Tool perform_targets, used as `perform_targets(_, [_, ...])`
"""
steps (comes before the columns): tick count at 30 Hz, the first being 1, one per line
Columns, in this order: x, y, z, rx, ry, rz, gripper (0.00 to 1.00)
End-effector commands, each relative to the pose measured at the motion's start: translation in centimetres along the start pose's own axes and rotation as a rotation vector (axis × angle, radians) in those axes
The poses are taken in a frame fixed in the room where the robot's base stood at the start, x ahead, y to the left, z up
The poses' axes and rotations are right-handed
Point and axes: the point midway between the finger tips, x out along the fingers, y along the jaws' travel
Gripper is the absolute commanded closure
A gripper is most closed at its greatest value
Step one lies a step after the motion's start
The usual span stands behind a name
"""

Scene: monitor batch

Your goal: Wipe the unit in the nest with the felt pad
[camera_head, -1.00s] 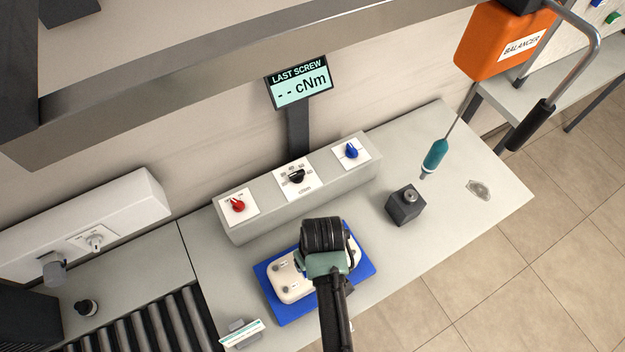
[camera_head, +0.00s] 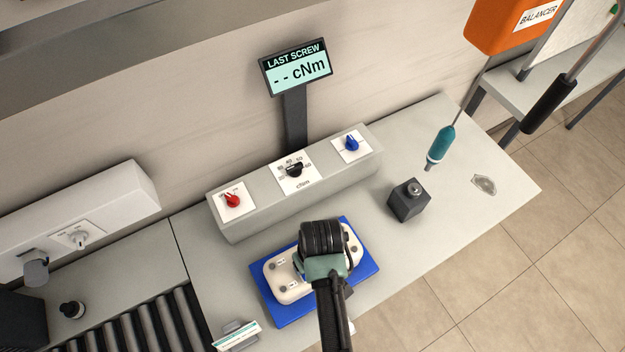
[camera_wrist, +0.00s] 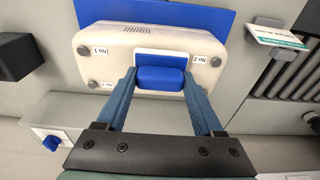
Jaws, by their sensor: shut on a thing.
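The unit (camera_head: 283,282) is a cream rounded case lying in the blue nest (camera_head: 278,314) on the bench. In the wrist view the unit (camera_wrist: 115,68) shows labels "No 1" and "No 2", a vent grille and several dark round spots at its corners. My gripper (camera_wrist: 160,80) is shut on the blue grip of the felt pad (camera_wrist: 160,77), which is over the middle of the unit's face. Whether the pad touches the unit I cannot tell. In the head view my arm's end hides the pad and the right part of the unit.
A grey console (camera_head: 294,188) with red, black and blue knobs stands behind the nest. A dark block (camera_head: 408,204) and a hanging teal screwdriver (camera_head: 441,145) are to the right. A roller conveyor (camera_head: 150,325) and a small card holder (camera_head: 238,336) are at the left.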

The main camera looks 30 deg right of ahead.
Motion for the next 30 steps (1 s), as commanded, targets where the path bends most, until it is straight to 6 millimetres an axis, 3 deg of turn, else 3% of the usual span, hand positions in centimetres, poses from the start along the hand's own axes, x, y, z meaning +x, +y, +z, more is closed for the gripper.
perform_targets(30, [1.1,0.0,0.1,0.000,0.001,0.000,0.93])
